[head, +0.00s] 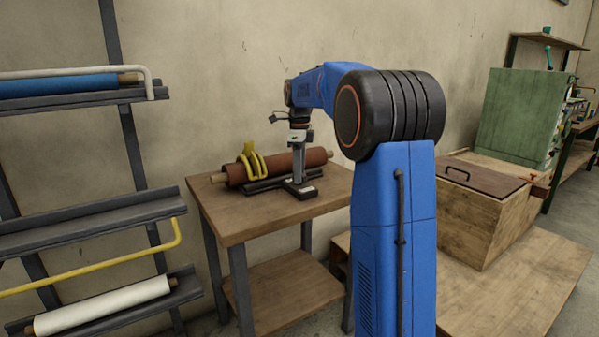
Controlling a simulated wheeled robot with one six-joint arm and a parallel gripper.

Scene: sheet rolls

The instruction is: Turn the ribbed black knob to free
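My gripper (299,140) hangs from the blue arm and points down over the right part of the wooden table (235,226). It is small here, and I cannot tell whether its fingers are open or shut. Directly below it stands a grey upright post (298,168) on a dark base (300,192), near the right end of a brown roll (290,163). I cannot make out whether the gripper touches the post. I cannot pick out the ribbed black knob; it may be hidden by the gripper or too small to see.
A yellow forked piece (251,164) sits at the left part of the brown roll. At the left, a rack holds a blue roll (70,85) and a white roll (105,305). A wooden box (475,215) and green cabinet (521,115) stand at the right. The table's front left is clear.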

